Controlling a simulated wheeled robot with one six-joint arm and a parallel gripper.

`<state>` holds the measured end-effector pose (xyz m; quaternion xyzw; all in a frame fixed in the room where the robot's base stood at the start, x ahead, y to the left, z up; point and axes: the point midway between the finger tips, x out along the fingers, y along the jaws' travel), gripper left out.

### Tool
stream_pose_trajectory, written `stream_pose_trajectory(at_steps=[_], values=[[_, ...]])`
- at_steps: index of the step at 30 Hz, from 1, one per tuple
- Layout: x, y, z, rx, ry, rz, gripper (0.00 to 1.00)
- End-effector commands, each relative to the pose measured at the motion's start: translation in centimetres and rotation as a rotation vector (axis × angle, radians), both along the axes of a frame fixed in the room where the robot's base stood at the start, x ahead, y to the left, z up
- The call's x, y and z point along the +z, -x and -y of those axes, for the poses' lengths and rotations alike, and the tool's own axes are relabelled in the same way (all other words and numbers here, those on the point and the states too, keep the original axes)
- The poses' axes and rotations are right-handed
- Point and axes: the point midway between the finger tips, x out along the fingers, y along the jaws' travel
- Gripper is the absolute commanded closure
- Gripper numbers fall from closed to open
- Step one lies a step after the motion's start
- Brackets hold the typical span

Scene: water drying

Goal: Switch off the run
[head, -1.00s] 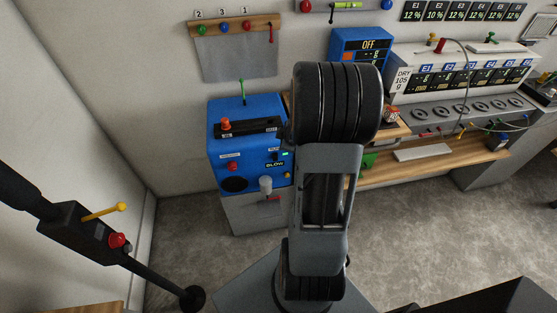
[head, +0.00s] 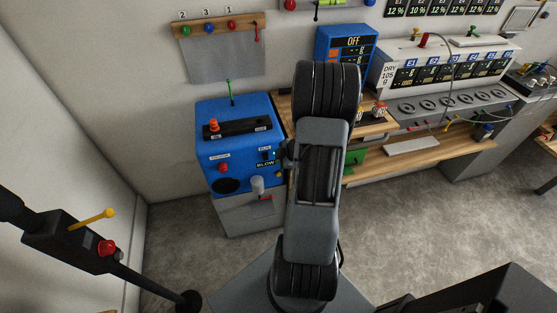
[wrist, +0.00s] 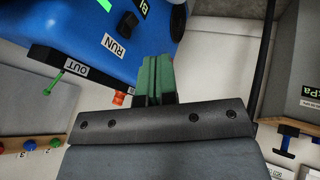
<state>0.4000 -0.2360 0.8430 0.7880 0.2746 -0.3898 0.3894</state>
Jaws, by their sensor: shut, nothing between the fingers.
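The blue machine (head: 232,130) stands against the wall, left of my arm in the head view. A white RUN label (wrist: 117,47) shows on its blue body (wrist: 180,12) in the wrist view, with a small black knob (wrist: 128,25) beside it. My gripper (wrist: 158,62) is shut and empty, its green fingers together over the machine's edge, to the right of the RUN label and apart from the knob as far as I can tell. In the head view my arm hides the gripper and part of the machine's right side.
A blue box reading OFF (head: 345,42) and a wooden bench (head: 400,165) lie to the right. A black bar with a red button (head: 106,247) is at the left. Grey floor is open.

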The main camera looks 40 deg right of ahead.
Motion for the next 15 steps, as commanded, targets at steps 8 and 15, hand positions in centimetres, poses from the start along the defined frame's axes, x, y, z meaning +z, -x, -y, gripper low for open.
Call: stream_pose_trajectory(at_steps=[8,15], values=[[-4.9,-3.0,-0.8,0.002,-0.001,-0.001,1.0],[-6.7,-5.5,-0.5,0.002,0.002,0.001,1.0]])
